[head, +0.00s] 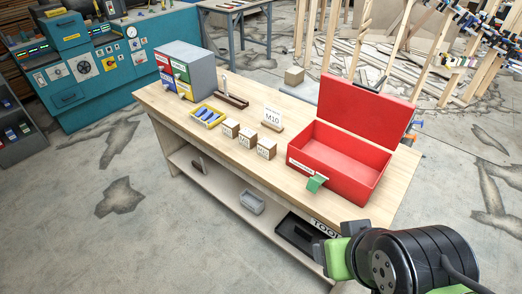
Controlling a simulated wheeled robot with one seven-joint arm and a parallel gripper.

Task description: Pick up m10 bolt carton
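Three small brown cartons with white labels stand in a row on the wooden workbench: a left one (230,128), a middle one (247,138) and a right one (267,148). Their label print is too small to read, so I cannot tell which is the M10 bolt carton. A white M10 sign (272,116) on a wooden base stands just behind the right carton. My arm's green and grey end (335,256) shows at the lower right, in front of the bench and apart from the cartons.
An open red toolbox (330,165) with a green tag stands right of the cartons. A yellow tray (206,116) with blue items lies to their left, before a coloured drawer cabinet (197,70). The bench front (210,140) is clear. A grey bin (252,201) sits on the lower shelf.

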